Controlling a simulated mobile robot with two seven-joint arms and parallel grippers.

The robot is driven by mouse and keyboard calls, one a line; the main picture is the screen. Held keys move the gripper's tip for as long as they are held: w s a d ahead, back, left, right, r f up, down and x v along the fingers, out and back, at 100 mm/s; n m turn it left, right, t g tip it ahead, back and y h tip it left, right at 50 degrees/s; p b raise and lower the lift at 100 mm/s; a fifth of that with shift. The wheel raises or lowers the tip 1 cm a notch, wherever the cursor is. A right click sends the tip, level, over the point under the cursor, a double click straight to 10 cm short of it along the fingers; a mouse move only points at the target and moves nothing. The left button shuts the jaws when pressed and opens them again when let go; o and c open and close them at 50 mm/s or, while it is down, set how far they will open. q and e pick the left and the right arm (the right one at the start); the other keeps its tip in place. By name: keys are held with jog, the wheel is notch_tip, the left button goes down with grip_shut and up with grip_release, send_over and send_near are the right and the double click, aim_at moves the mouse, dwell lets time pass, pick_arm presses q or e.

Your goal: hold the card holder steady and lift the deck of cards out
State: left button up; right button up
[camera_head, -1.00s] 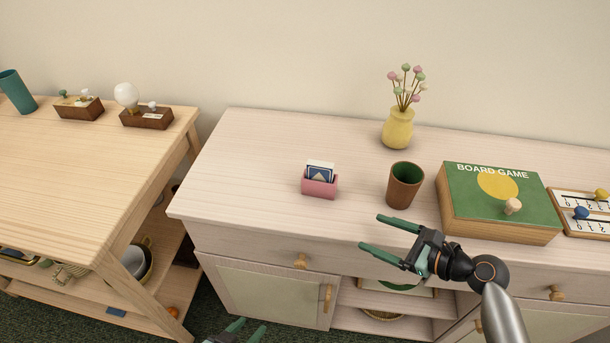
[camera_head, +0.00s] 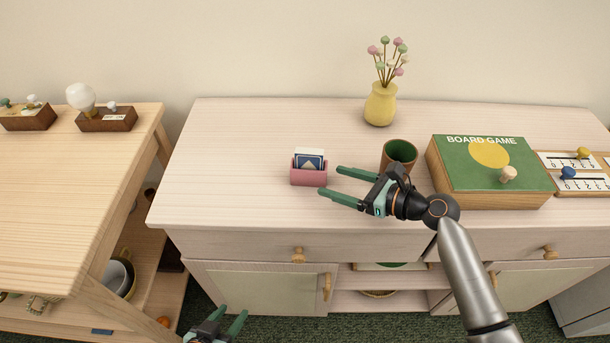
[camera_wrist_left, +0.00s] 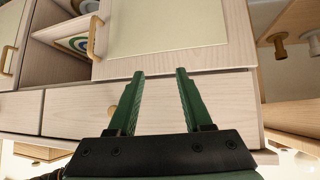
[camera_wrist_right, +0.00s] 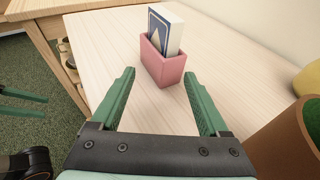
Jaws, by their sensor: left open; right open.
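A pink card holder (camera_head: 309,178) stands on the pale cabinet top, with a blue-and-white deck of cards (camera_head: 309,158) sticking up out of it. In the right wrist view, the holder (camera_wrist_right: 163,66) and deck (camera_wrist_right: 165,32) are ahead of my fingertips, slightly right of centre. My right gripper (camera_head: 331,182) is open and empty just to the right of the holder, its fingers pointing at it. My left gripper (camera_head: 231,318) is open and empty, low in front of the cabinet. In the left wrist view its fingers (camera_wrist_left: 163,76) face the cabinet's drawers and door.
A brown cup (camera_head: 400,151) with a green inside stands behind my right gripper. A yellow vase (camera_head: 380,104), a board game box (camera_head: 490,170) and score boards (camera_head: 580,175) are further back or right. A wooden table (camera_head: 70,190) stands at left. The cabinet top left of the holder is clear.

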aim_at(319, 177)
jog(key=b+x, duration=0.1)
jog(key=x, duration=0.2)
jog(key=shift+f+b, duration=0.2)
jog(key=shift+b, duration=0.15)
jog(key=shift+w+a, duration=0.6)
jog(key=shift+a, duration=0.25)
jog(key=shift+w+a+f, duration=0.2)
jog(key=shift+a, duration=0.1)
pick_arm(q)
jog(key=shift+w+d+f, duration=0.3)
jog(key=shift+d+f, duration=0.25)
pick_arm(e)
jog(key=shift+w+a+f, duration=0.2)
jog(key=shift+w+a, duration=0.15)
jog(key=shift+a, duration=0.1)
pick_arm(q)
jog(key=shift+a+f, duration=0.1)
pick_arm(e)
jog(key=c, duration=1.2)
pick_arm(q)
jog(key=shift+o, duration=0.2)
pick_arm(e)
jog(key=shift+o, duration=0.2)
